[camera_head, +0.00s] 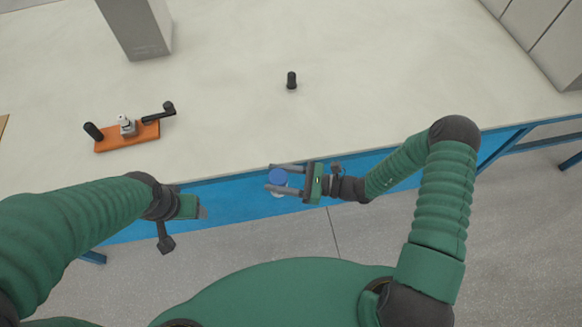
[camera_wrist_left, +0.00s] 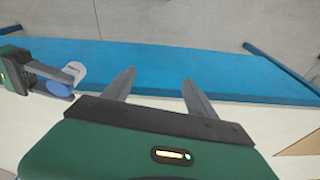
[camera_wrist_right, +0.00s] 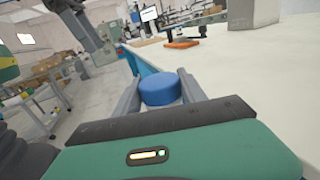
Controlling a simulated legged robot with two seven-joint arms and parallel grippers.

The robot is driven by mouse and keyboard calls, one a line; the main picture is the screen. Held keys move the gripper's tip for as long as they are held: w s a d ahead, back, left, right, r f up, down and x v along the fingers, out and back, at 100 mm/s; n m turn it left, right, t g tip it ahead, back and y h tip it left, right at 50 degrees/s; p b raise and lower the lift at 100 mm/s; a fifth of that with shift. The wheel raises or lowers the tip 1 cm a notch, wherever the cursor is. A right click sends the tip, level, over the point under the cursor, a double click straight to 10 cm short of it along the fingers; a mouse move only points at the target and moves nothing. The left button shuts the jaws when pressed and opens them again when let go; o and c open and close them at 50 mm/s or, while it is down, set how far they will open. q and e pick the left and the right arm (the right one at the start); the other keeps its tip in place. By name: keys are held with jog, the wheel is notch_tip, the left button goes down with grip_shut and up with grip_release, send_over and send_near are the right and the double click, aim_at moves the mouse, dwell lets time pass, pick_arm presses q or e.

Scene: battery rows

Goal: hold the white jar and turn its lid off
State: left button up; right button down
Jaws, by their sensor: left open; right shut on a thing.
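The white jar (camera_head: 281,190) with its blue lid (camera_head: 278,176) on is held in front of the table's near edge, between the fingers of my right gripper (camera_head: 270,178). In the left wrist view the white jar (camera_wrist_left: 76,71) and blue lid (camera_wrist_left: 58,89) show at the left, tilted in that picture. My left gripper (camera_head: 205,212) is open and empty, left of the jar and apart from it; its spread fingers (camera_wrist_left: 159,77) show in the left wrist view.
The pale table (camera_head: 220,100) has a blue front side (camera_head: 225,212). On it are an orange board (camera_head: 113,144) with a crank and fittings, a small black cylinder (camera_head: 291,80) and a grey block (camera_head: 138,30). The space between my grippers is clear.

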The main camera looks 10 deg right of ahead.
pick_arm(q)
jog(key=w+d+f+m+g, duration=0.25)
jog(key=d+m, duration=0.45)
jog(key=m, duration=0.6)
notch_tip(320, 180, up, 4)
jog(key=m, duration=2.6)
send_over(282, 176)
jog(key=shift+w+f, duration=0.1)
jog(key=shift+f, duration=0.1)
notch_tip(282, 176, down, 8)
